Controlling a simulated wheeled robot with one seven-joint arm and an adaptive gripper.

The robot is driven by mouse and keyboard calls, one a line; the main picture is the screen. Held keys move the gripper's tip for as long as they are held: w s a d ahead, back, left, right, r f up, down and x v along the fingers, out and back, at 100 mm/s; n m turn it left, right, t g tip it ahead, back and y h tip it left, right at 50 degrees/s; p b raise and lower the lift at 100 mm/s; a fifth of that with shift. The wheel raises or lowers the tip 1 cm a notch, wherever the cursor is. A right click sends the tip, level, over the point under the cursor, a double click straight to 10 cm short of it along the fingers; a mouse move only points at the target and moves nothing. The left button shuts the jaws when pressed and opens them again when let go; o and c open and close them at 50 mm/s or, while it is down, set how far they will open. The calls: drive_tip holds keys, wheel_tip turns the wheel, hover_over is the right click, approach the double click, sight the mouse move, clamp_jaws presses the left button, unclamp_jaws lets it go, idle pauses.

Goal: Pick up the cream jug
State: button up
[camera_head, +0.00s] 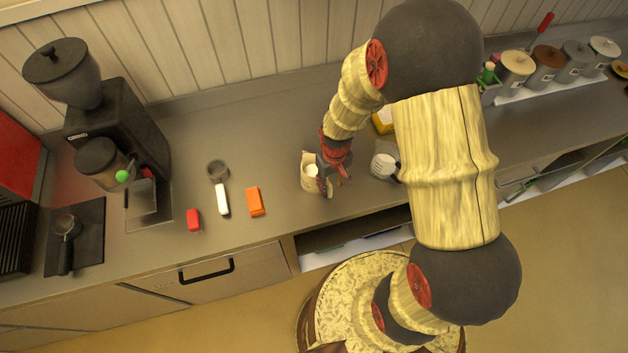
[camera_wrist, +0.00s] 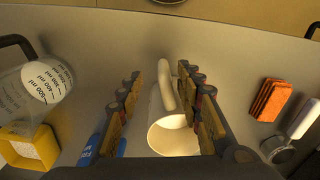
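The cream jug (camera_head: 309,175) stands upright on the grey counter, partly hidden by my gripper in the head view. In the wrist view the cream jug (camera_wrist: 172,137) shows its round open mouth, with its handle pointing up in the picture. My gripper (camera_head: 335,182) is low over the counter at the jug's right side in the head view. In the wrist view my gripper (camera_wrist: 163,108) is open, with one finger on each side of the jug and handle. A gap shows at the left finger; the right finger overlaps the jug's edge, and I cannot tell whether it touches.
A clear measuring jug (camera_wrist: 40,85) and a yellow container (camera_wrist: 30,147) stand close on one side. An orange block (camera_head: 254,202), a white-handled tool (camera_head: 222,200) and a red block (camera_head: 193,219) lie on the other. A black grinder (camera_head: 115,130) stands further left.

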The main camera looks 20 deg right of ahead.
sight(329, 195)
drive_tip(key=shift+s+a+f, duration=0.1)
drive_tip(key=shift+a+f, duration=0.1)
drive_tip(key=shift+f, duration=0.7)
wheel_tip(329, 195, down, 4)
drive_tip(key=shift+s+a+f, duration=0.1)
drive_tip(key=shift+s+f, duration=0.05)
drive_tip(key=shift+f, duration=0.55)
drive_tip(key=shift+c, duration=0.3)
clamp_jaws()
